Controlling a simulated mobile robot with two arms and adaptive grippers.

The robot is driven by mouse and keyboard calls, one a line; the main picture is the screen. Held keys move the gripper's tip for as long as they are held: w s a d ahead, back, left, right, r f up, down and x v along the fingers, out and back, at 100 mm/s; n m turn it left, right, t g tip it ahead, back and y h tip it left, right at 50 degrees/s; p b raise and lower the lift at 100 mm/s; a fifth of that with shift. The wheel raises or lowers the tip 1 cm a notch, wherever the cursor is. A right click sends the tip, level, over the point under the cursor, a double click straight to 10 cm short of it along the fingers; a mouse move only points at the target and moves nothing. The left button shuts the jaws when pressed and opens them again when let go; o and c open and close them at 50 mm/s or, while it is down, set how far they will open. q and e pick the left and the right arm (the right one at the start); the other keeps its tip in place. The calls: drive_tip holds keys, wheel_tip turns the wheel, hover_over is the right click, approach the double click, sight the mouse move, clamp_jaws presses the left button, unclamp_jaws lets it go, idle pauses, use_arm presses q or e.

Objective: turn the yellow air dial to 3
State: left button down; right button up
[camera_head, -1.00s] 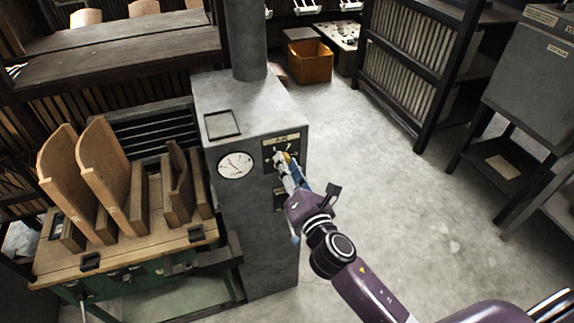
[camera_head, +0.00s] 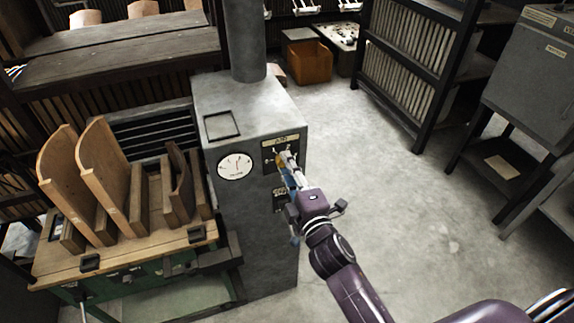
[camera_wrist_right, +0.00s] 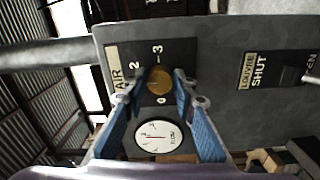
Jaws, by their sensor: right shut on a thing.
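The yellow air dial (camera_wrist_right: 158,80) is a round brass-yellow knob on a dark plate (camera_wrist_right: 120,60) marked AIR. The numbers 2 and 3 show beside it in the right wrist view; I cannot make out a pointer on the dial. In the head view the dial (camera_head: 281,159) is partly covered by my right gripper (camera_head: 288,161) on the front of the grey cabinet. My right gripper (camera_wrist_right: 158,88), with blue finger pads, is shut on the dial, one finger on each side. My left gripper is not in view.
A round white gauge (camera_head: 235,167) is left of the dial on the cabinet (camera_head: 225,230). A LOUVRE control plate (camera_wrist_right: 258,70) with a lever is close by. A wooden bench (camera_head: 150,245) with upright boards stands left. The floor (camera_head: 420,210) at right is clear.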

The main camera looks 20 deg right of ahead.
drive_tip(key=shift+a+f+m+p, duration=0.15)
drive_tip(key=shift+m+p, duration=1.2)
drive_tip(key=shift+m, duration=2.75)
drive_tip(key=shift+a+f+m+p, duration=0.15)
drive_tip(key=shift+m+p, duration=1.2)
drive_tip(key=shift+m, duration=2.75)
drive_tip(key=shift+d, duration=0.1)
drive_tip(key=o, duration=1.1)
drive_tip(key=shift+o, duration=0.2)
drive_tip(key=shift+r, duration=0.1)
drive_tip(key=s, duration=1.2)
drive_tip(key=shift+d, duration=0.2)
